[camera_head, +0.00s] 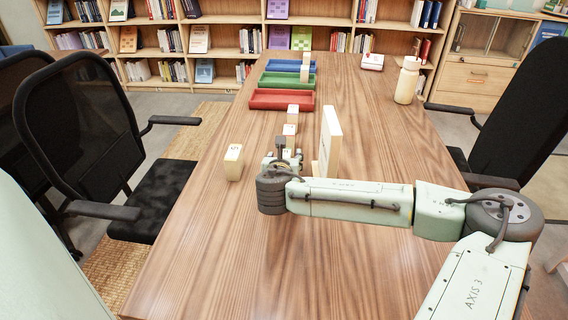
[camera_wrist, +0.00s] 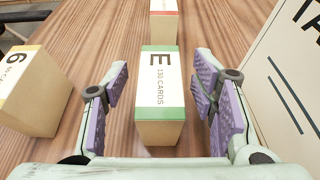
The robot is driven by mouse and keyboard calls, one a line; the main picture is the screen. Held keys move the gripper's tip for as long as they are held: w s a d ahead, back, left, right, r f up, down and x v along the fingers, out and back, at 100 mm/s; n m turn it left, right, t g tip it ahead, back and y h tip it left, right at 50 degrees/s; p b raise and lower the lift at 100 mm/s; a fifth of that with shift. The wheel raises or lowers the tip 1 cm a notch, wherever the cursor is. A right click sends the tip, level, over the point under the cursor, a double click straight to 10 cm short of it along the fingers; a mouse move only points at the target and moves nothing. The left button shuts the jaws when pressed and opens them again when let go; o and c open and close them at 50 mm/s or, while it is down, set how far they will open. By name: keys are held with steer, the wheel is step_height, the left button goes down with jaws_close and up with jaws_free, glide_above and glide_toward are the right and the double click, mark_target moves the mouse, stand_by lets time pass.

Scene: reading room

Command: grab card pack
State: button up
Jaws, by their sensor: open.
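My gripper is open, with a gap on each side of the pack. In the head view my gripper (camera_head: 282,158) is low over the table and partly hides that pack. Another pack with a red band (camera_wrist: 164,22) stands just beyond it. A third pack (camera_wrist: 38,92), with a yellow band, stands to the left; it also shows in the head view (camera_head: 233,162).
A white upright board (camera_head: 331,138) stands close to the right of my gripper. Red (camera_head: 262,104), green (camera_head: 270,84) and blue (camera_head: 275,68) trays lie farther along the wooden table (camera_head: 210,265). A cream bottle (camera_head: 406,82) stands at the right edge. Chairs flank the table.

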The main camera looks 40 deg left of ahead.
steer(key=shift+w+a, duration=0.1)
steer(key=shift+c, duration=0.3)
jaws_close()
stand_by(0.4)
